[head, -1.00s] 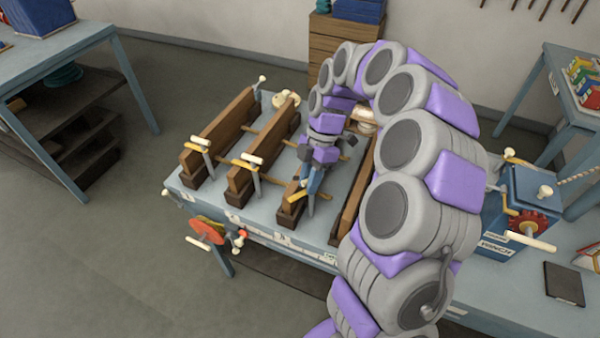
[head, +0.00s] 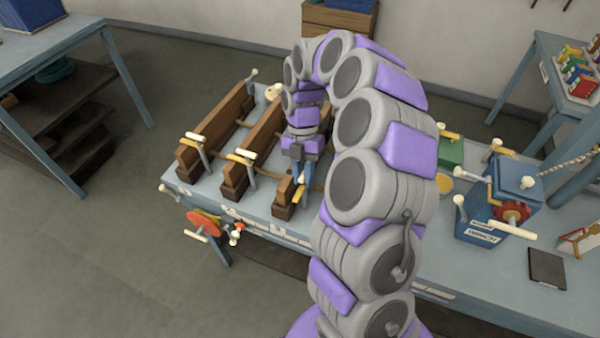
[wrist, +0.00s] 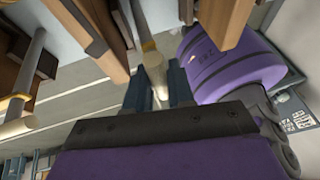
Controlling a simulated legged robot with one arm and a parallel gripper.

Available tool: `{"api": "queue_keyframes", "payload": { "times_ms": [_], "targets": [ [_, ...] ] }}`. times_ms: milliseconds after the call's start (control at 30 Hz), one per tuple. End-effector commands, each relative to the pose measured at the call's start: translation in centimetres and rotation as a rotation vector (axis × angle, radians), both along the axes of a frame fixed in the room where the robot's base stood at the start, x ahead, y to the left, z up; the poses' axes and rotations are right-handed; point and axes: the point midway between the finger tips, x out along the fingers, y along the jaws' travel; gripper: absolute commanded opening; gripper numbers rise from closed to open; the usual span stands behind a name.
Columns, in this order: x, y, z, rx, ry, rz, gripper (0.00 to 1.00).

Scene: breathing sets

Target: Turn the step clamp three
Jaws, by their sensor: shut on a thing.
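My gripper (head: 303,174) is at the front end of the third beam from the left, over the third clamp. In the wrist view my gripper (wrist: 160,90) is shut, with a pale handle (wrist: 155,70) between its two dark blue fingers. The third beam (head: 285,197) is brown wood and mostly hidden behind my arm. Two similar clamps stand at the front ends of the beams to the left: the first clamp (head: 197,142) and the second clamp (head: 242,156), each with a cream handle. My fingers hide much of the third clamp's handle, so its exact angle is unclear.
The beams stand on a blue-grey bench (head: 262,222). A red wheel (head: 203,223) with a crank hangs at the bench's front edge. A blue winch box (head: 497,205) and a dark flat pad (head: 547,267) are at right. Open floor lies to the left.

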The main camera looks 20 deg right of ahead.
Motion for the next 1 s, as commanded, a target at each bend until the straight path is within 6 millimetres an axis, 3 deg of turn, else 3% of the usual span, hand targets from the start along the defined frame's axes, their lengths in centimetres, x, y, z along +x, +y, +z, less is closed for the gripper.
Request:
{"api": "queue_keyframes", "payload": {
  "times_ms": [367, 400, 600, 1000],
  "targets": [
    [-0.45, 0.09, -0.45, 0.003, 0.018, 0.007, 0.0],
    [-0.45, 0.09, -0.45, 0.003, 0.018, 0.007, 0.24],
    [-0.42, 0.15, -0.48, 0.004, 0.018, 0.008, 0.43],
    [-0.34, 0.46, -0.51, 0.004, 0.017, 0.007, 0.43]
  ]
}}
